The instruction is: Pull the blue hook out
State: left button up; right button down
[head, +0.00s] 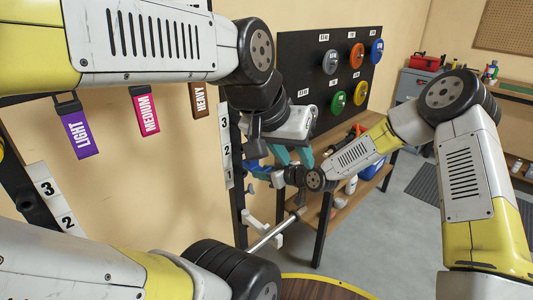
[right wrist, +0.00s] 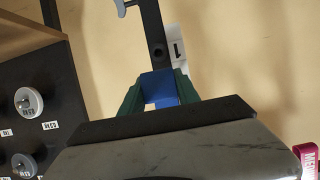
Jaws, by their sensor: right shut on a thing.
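The blue hook (right wrist: 159,88) is at the dark upright post of the rack (head: 239,205). It also shows in the head view (head: 254,166), small and partly hidden. My right gripper (right wrist: 160,92) is shut on it, with a green finger on each side of the blue part. In the head view my right gripper (head: 270,174) reaches the post from the right. My left gripper (head: 293,156) has its teal fingers apart and looks empty, just above and right of the right gripper. I cannot tell how far the hook sits in the post.
A metal bar (head: 276,231) rests in a white holder low on the post. A black board with coloured weight plates (head: 357,54) hangs behind, above a wooden shelf (head: 345,205). LIGHT, MEDIUM and HEAVY bands (head: 146,112) hang on the left wall.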

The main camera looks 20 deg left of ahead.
jog(key=s+d, duration=0.2)
jog(key=d, duration=0.4)
jog(key=shift+s+d+f, duration=0.15)
jog(key=shift+s+d, duration=0.1)
jog(key=shift+s, duration=0.1)
dwell(0.6)
